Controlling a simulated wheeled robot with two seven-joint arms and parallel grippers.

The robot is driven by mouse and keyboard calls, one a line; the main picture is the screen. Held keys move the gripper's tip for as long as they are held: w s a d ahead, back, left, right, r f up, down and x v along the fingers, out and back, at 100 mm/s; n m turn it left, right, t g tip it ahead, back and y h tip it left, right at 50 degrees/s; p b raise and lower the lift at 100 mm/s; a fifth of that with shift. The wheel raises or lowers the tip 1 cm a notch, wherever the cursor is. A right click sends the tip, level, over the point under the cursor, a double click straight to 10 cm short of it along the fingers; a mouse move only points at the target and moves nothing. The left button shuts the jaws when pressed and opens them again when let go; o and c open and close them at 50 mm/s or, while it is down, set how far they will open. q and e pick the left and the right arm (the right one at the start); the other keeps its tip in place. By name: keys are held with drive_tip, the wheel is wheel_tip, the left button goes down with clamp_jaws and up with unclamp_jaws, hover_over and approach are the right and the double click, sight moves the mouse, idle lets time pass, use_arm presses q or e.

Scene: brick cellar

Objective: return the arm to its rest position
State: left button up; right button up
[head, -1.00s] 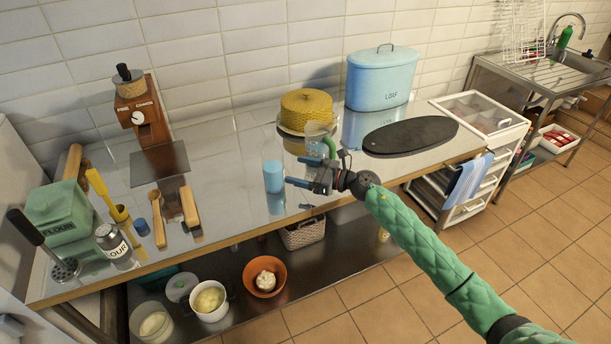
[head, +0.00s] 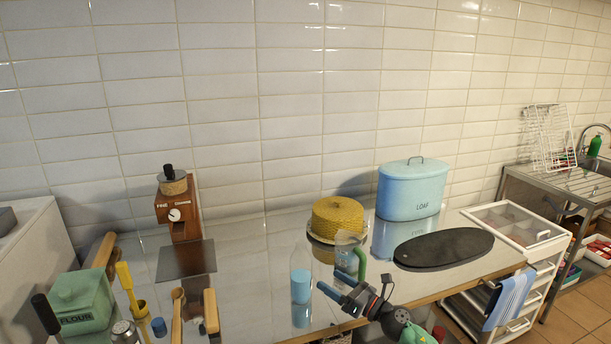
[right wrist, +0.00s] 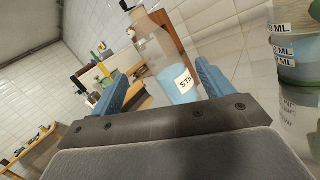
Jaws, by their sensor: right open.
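My right gripper (head: 334,284) is over the front part of the steel counter, its blue fingers apart with nothing between them in the head view. Just left of it stands a clear bottle with blue contents (head: 301,287). In the right wrist view the bottle (right wrist: 178,84), with a white label partly reading "STR", stands upright beyond the open fingers (right wrist: 160,84). Whether the fingers reach it is hard to tell, but they do not close on it. Most of my right arm is below the head view. My left gripper is not in view.
A clear measuring cup with a green handle (head: 361,266) stands close behind my right gripper. A yellow cake cover (head: 338,218), blue loaf bin (head: 411,190) and dark oval board (head: 444,248) are behind and right. A grinder (head: 178,208) and flour tin (head: 82,302) stand left.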

drive_tip(key=s+d+f+m+t+h, duration=0.1)
drive_tip(key=s+d+f+m+h, duration=0.35)
drive_tip(key=m, duration=0.55)
drive_tip(key=s+d+f+m+t+h, duration=0.1)
drive_tip(key=s+d+f+m+h, duration=0.1)
drive_tip(key=s+d+m+h, duration=0.45)
drive_tip(key=s+d+f+m+t+h, duration=0.1)
drive_tip(key=s+f+m+h, duration=0.4)
drive_tip(key=m, duration=0.9)
drive_tip(key=s+f+m+g, duration=0.4)
drive_tip(key=s+m+g, duration=0.15)
drive_tip(key=s, duration=0.85)
drive_tip(key=s+f+m+g, duration=0.4)
drive_tip(key=s+m+g, duration=0.15)
drive_tip(key=s, duration=0.75)
drive_tip(key=s+a+f+g, duration=0.1)
drive_tip(key=s+a+f, duration=0.1)
drive_tip(key=f, duration=1.5)
drive_tip(key=s+a+f+g, duration=0.1)
drive_tip(key=s+a+f, duration=0.1)
drive_tip(key=f, duration=1.5)
drive_tip(key=shift+g+y, duration=0.4)
